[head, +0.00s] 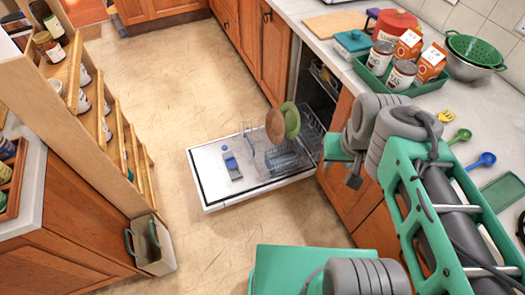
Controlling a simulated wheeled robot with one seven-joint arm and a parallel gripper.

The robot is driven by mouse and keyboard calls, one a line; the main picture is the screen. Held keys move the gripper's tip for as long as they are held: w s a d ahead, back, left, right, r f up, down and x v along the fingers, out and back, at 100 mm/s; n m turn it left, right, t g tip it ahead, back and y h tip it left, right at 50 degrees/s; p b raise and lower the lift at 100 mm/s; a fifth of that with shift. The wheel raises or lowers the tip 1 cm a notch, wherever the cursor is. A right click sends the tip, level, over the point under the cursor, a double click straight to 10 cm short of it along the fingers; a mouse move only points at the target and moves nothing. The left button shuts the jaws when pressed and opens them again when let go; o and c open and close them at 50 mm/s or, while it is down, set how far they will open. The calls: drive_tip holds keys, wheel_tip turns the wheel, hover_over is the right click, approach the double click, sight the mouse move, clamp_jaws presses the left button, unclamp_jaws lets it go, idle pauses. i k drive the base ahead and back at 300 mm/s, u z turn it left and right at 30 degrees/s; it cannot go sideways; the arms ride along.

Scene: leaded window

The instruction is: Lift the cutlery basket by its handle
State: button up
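The dishwasher door (208,180) is folded down flat, with a wire rack (257,160) drawn out over it. A small blue-grey slatted piece (284,160) sits low in the rack and may be the cutlery basket. Its handle cannot be made out. My gripper (354,178) seems to be the dark part at the end of my arm, to the right of the rack and apart from it. Its fingers are too small and hidden to tell whether they are open.
A brown plate (274,127) and a green plate (291,121) stand in the rack. A blue-and-grey piece (231,164) lies on the door. The counter (430,105) at right holds a green tray (385,83) with cans and cartons. The floor (165,100) left of the door is clear.

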sight(290, 156)
drive_tip(key=u, duration=0.95)
drive_tip(key=i, duration=0.85)
drive_tip(key=u, duration=0.85)
